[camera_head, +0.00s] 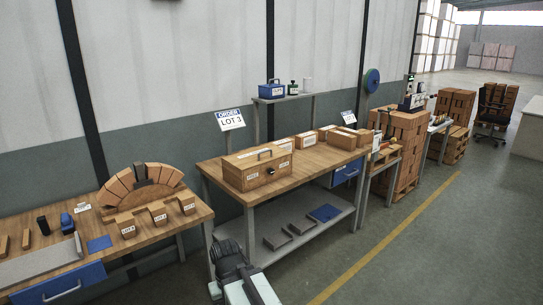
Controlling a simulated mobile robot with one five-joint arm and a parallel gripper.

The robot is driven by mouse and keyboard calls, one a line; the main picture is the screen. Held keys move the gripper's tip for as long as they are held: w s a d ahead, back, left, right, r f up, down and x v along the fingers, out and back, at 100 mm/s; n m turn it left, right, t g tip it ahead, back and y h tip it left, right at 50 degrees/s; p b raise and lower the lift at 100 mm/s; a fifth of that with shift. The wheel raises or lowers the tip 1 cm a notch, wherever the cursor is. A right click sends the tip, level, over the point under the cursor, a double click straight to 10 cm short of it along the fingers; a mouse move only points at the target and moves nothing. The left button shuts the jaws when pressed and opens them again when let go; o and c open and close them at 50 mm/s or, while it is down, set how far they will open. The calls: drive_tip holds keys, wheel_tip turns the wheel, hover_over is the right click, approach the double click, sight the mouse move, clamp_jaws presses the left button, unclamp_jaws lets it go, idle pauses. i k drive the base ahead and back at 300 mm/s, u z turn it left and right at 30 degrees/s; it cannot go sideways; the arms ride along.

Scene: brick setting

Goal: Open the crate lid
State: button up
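The wooden crate (250,180) stands on the middle workbench, near its left end. Its lid (243,161) lies flat on top and looks closed. A small dark handle (265,154) shows on the lid, and a dark knob (271,171) sits on the front face between two white labels. My dark folded arm (231,262) is at the bottom, in front of the bench and below the crate, apart from it. I cannot make out its gripper fingers, or whether they hold anything.
Several cardboard-like boxes (342,139) stand right of the crate on the workbench (215,169). A sign reading LOT 3 (230,119) rises behind. The left bench (100,254) holds a brick arch (140,184) and small labelled blocks.

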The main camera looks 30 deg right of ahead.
sight(247, 160)
drive_tip(key=u, duration=0.4)
drive_tip(key=i, duration=1.4)
